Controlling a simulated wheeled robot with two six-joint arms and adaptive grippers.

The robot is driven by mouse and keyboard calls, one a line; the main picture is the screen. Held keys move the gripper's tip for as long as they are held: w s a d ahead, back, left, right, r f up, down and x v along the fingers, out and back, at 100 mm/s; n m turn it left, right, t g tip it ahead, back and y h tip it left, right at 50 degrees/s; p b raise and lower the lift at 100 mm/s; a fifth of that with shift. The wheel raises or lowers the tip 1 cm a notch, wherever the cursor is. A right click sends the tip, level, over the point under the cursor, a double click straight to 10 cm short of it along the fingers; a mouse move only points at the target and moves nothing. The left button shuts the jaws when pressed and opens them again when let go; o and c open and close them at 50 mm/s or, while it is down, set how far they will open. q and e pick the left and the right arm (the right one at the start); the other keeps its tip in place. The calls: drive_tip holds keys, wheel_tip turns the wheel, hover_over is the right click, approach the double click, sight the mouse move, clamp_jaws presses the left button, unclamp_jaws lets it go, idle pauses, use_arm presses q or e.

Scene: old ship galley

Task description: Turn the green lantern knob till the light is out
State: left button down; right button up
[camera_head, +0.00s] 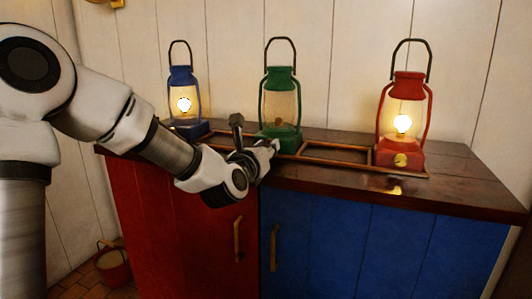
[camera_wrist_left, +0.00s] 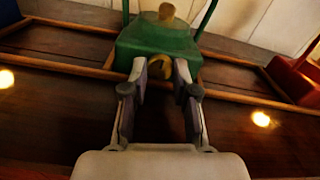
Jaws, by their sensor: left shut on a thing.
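The green lantern (camera_head: 281,103) stands upright in the middle of the counter top, and its glass shows no glow. Its green base (camera_wrist_left: 155,40) fills the top middle of the left wrist view, with a dull brass part (camera_wrist_left: 166,11) above it. My left gripper (camera_head: 272,147) reaches the front of that base. In the left wrist view its fingers (camera_wrist_left: 161,72) are shut on the brass knob (camera_wrist_left: 161,66), which is mostly hidden between the fingertips. My right gripper is in neither view.
A lit blue lantern (camera_head: 185,104) stands left and a lit red lantern (camera_head: 403,118) right, with a brass knob (camera_head: 400,159) on its front. A low wooden rack (camera_head: 335,153) frames the lanterns on the dark counter (camera_head: 460,188). A bucket (camera_head: 113,266) stands on the floor.

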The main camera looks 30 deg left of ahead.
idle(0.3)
use_arm(q)
drive_tip(key=c, duration=1.2)
unclamp_jaws()
